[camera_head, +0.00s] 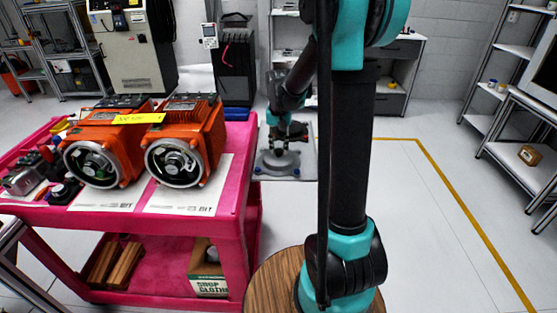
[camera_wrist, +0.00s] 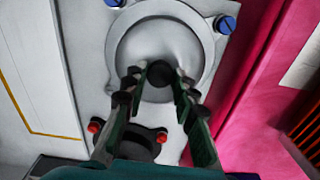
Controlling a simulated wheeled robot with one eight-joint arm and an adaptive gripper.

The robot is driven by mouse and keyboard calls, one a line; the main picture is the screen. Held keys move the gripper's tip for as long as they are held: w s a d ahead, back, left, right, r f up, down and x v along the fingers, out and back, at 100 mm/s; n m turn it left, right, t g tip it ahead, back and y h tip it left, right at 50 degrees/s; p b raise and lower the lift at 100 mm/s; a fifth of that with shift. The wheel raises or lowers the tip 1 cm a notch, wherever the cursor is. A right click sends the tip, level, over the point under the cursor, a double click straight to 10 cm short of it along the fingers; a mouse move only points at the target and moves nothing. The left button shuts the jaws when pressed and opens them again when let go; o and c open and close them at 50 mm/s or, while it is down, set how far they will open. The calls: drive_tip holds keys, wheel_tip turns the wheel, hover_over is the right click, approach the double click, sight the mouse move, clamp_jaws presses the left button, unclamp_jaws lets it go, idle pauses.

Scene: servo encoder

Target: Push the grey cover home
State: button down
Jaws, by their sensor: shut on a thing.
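The grey cover (camera_head: 272,161) is a round, domed piece with a dark knob (camera_wrist: 161,74) at its middle. It lies on a grey plate (camera_head: 308,160) right of the pink cart. My gripper (camera_head: 287,133) is over the cover, and in the wrist view its fingertips (camera_wrist: 159,78) are on both sides of the knob, shut on it. The cover's rim shows around the fingers, and I cannot tell whether it is lifted off the plate. Two orange servo motors (camera_head: 112,143) (camera_head: 196,140) stand on the cart with their round ends open.
Blue knobs (camera_wrist: 225,24) sit at the plate's corners. A dark round part with red-topped screws (camera_wrist: 135,148) is partly hidden by my gripper. The pink cart (camera_head: 232,200) is close on the left, with loose parts (camera_head: 30,178) on its top.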

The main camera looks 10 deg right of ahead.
sight(279, 150)
drive_tip(key=shift+r, duration=3.5)
